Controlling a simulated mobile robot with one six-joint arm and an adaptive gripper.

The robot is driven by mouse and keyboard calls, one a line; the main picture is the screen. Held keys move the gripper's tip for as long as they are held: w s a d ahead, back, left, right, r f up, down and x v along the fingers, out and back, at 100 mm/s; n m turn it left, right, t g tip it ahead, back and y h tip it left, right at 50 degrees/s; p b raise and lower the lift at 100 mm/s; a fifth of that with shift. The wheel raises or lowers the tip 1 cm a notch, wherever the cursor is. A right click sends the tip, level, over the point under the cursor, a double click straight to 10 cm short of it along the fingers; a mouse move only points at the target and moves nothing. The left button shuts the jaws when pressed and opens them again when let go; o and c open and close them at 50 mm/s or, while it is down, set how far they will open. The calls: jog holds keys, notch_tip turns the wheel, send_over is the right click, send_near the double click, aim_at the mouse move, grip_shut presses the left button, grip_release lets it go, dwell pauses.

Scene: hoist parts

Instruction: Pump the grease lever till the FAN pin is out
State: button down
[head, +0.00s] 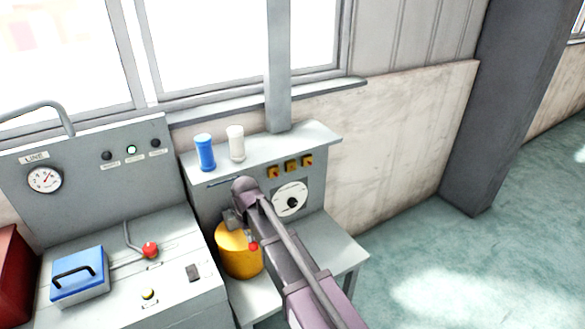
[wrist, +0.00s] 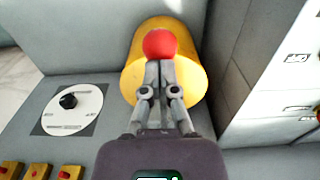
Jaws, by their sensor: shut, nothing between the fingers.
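The grease pump is a yellow drum (head: 240,262) on the right bench, and it also shows in the wrist view (wrist: 132,82). The lever's red knob (head: 253,246) shows at the drum's right side, and large in the wrist view (wrist: 160,43). My gripper (wrist: 160,66) is shut and empty, its fingertips overlapping the knob's lower edge in the wrist view; I cannot tell if they touch. In the head view my gripper (head: 233,220) is over the drum, partly hidden by my arm. Several yellow blocks with red centres (head: 291,166) sit on the panel; their labels are unreadable, so the FAN pin is unclear.
A white dial with a black knob (head: 291,199) is below the blocks. A blue cup (head: 205,152) and a white cup (head: 236,143) stand on the shelf above. At left, a console holds a gauge (head: 44,180), a red-knobbed lever (head: 150,250) and a blue box (head: 79,278).

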jog(key=shift+s+d+r+p, duration=0.1)
jog(key=shift+s+r+p, duration=0.05)
jog(key=shift+r+p, duration=1.55)
jog(key=shift+s+d+r+p, duration=0.1)
jog(key=shift+s+r+p, duration=0.05)
jog(key=shift+r+p, duration=1.55)
jog(key=shift+r, duration=0.1)
notch_tip(320, 180, up, 6)
jog(key=p, duration=0.5)
jog(key=shift+p, duration=0.35)
jog(key=s+d+m, duration=0.2)
jog(key=s+d, duration=0.1)
jog(key=d, duration=0.8)
jog(key=s+d+m, duration=0.2)
jog(key=s+d, duration=0.1)
jog(key=d, duration=0.8)
jog(key=s+d+m, duration=0.2)
jog(key=s+d, duration=0.1)
jog(key=d, duration=0.8)
jog(key=shift+d+m, duration=0.4)
jog(key=shift+s, duration=0.1)
